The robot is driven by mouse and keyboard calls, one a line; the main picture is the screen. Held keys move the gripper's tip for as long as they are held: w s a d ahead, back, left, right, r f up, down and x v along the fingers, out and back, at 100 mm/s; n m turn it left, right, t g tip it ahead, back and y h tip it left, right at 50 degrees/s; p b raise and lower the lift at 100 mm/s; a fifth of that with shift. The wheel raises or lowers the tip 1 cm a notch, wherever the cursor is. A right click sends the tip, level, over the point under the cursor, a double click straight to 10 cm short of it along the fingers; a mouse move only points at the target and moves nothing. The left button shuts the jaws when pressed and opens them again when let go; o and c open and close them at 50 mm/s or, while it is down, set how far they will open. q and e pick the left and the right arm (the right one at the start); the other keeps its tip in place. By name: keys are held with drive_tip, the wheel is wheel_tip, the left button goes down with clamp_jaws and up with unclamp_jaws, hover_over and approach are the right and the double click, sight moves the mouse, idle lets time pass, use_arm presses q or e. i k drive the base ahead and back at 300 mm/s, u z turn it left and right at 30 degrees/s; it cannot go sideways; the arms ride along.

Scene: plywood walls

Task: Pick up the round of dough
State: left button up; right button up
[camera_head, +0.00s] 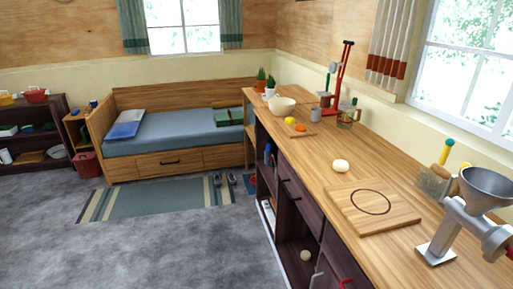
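The round of dough is most likely the pale, smooth, rounded lump (341,165) on the wooden counter (322,148), just behind a square wooden board (399,216). It rests on the bare countertop, apart from the board, with nothing touching it. The board has a dark ring (371,202) on it. Neither of my grippers shows in this view.
A metal grinder with a funnel (486,185) stands at the counter's near right. A grey holder with utensils (435,182) is by the window wall. A bowl (282,105), a lemon (290,121) and a red stand (343,75) are farther back. Grey floor (180,250) is clear at left.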

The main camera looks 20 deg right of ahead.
sight(341, 166)
drive_tip(key=u, duration=0.15)
drive_tip(key=i, duration=1.75)
drive_tip(key=z, duration=1.4)
drive_tip(key=i, duration=0.65)
drive_tip(key=z, duration=0.75)
